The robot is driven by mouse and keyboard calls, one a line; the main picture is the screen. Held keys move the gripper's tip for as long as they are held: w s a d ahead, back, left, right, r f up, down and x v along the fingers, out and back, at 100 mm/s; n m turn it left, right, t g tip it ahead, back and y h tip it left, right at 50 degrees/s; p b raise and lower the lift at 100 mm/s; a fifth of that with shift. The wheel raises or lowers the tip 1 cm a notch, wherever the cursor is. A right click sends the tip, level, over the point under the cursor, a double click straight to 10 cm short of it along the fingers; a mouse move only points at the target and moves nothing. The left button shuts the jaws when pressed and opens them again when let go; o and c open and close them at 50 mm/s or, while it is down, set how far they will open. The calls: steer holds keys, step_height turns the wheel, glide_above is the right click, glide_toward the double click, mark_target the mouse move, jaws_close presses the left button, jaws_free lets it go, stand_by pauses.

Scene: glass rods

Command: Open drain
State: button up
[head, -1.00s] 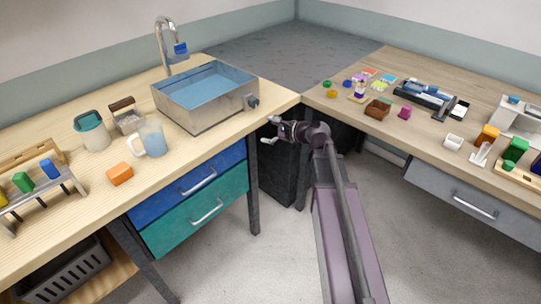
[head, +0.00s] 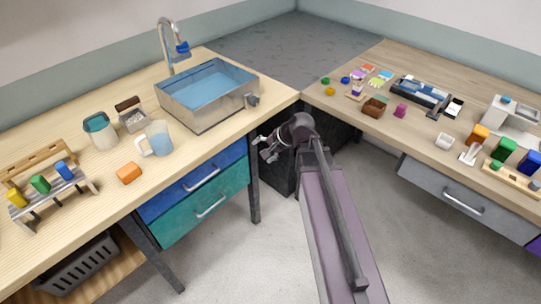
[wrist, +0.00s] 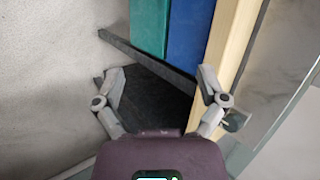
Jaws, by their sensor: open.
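A metal basin (head: 208,110) with blue water inside stands on the left wooden counter under a curved tap (head: 166,47). A small dark grey drain knob (head: 252,100) sticks out of the basin's right side wall. My gripper (head: 264,147) is below and just right of the knob, off the counter's edge and apart from the basin. In the wrist view my gripper (wrist: 155,85) is open and empty, its two fingers spread wide.
The left counter's edge and its blue drawer (head: 190,185) and teal drawer (head: 205,212) lie left of my gripper. A mug (head: 157,138) and an orange block (head: 128,173) stand before the basin. The right wooden table (head: 340,62) holds several small items.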

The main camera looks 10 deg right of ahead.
steer(key=shift+s+d+r+n+g+h+p, duration=0.2)
steer(key=shift+s+n+g+h+p, duration=0.2)
steer(key=shift+s+n+h+p, duration=0.35)
steer(key=shift+s+d+r+n+g+h+p, duration=0.15)
steer(key=shift+s+d+n+g+h+p, duration=0.25)
steer(key=shift+s+n, duration=0.55)
steer(key=shift+s+d+r+n+g+h+p, duration=0.15)
steer(key=shift+s+n+g+h+p, duration=0.3)
steer(key=shift+s+n+p, duration=0.4)
steer(key=shift+s+a, duration=0.1)
steer(key=shift+s, duration=0.05)
steer(key=s+d+r+n+g+h+p, duration=0.1)
steer(key=s+d+r+n+h+p, duration=0.1)
steer(key=s, duration=0.3)
steer(key=shift+d+r+n+g+h+p, duration=0.4)
steer(key=shift+r+n+h+p, duration=0.1)
steer(key=shift+n+h+p, duration=0.35)
